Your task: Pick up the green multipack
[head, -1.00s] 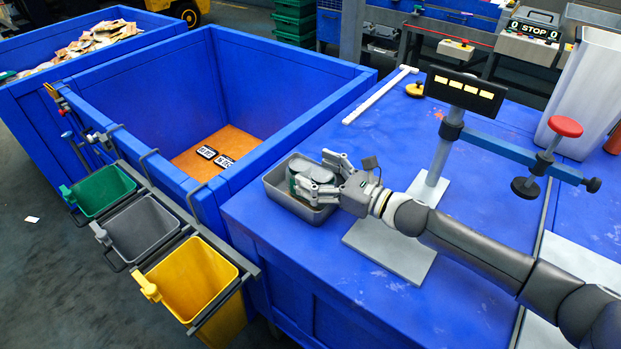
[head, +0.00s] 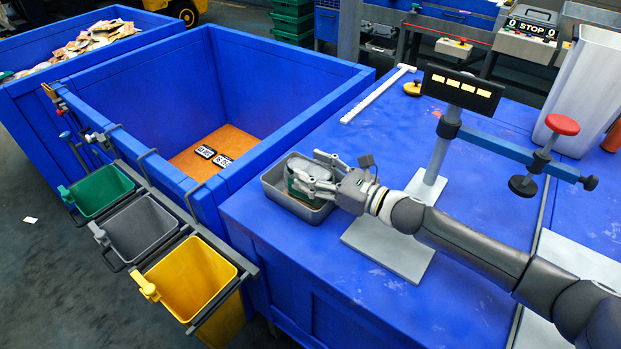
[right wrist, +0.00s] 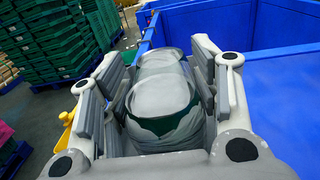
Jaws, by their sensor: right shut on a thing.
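The green multipack (head: 308,168) is in the grey metal tray (head: 314,214) on the blue table, with rounded pale grey tops and dark green sides. My right gripper (head: 316,178) is shut on it, with fingers on both sides. In the right wrist view the multipack (right wrist: 165,95) lies between the finger pads of the right gripper (right wrist: 160,100), its grey tops facing up and green showing on its near side. Its underside is hidden, so I cannot tell whether it still touches the tray floor. My left gripper is not in view.
A large blue bin (head: 160,90) stands left of the table, with two black-and-white labelled items (head: 206,152) on its floor. Green (head: 97,190), grey (head: 143,229) and yellow (head: 190,279) small bins hang on its near side. A stand with a lit display (head: 463,90) and blue arm rises right of the tray.

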